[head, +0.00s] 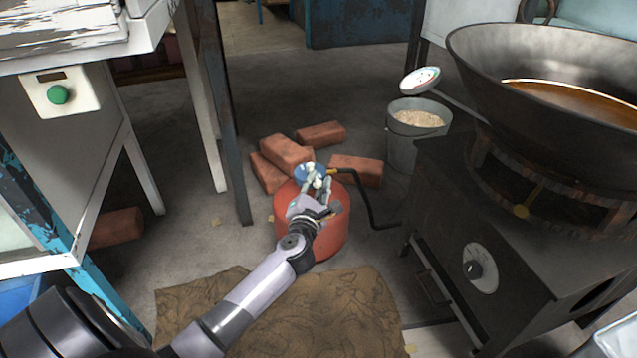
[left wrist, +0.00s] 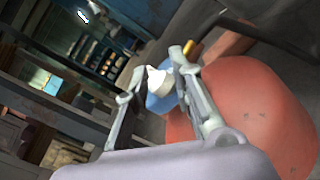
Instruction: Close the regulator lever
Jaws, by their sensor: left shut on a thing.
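A red gas cylinder (head: 331,236) stands on the floor left of the stove, with a blue regulator (head: 318,170) on its top. My left gripper (head: 317,181) reaches down over the cylinder top, in front of the regulator. In the left wrist view, the left gripper (left wrist: 160,72) has its fingers on either side of a white part (left wrist: 158,80), which looks like the regulator lever, and is shut on it. The blue regulator (left wrist: 160,103) shows just behind the fingers, and the red cylinder (left wrist: 250,115) fills the right. The lever's exact angle is hard to tell. My right gripper is not in view.
A black hose (head: 365,205) runs from the regulator to the stove (head: 500,235), which bears a large wok (head: 540,70). Bricks (head: 357,170) lie behind the cylinder, near a metal bucket (head: 402,150). A brown mat (head: 345,310) lies in front.

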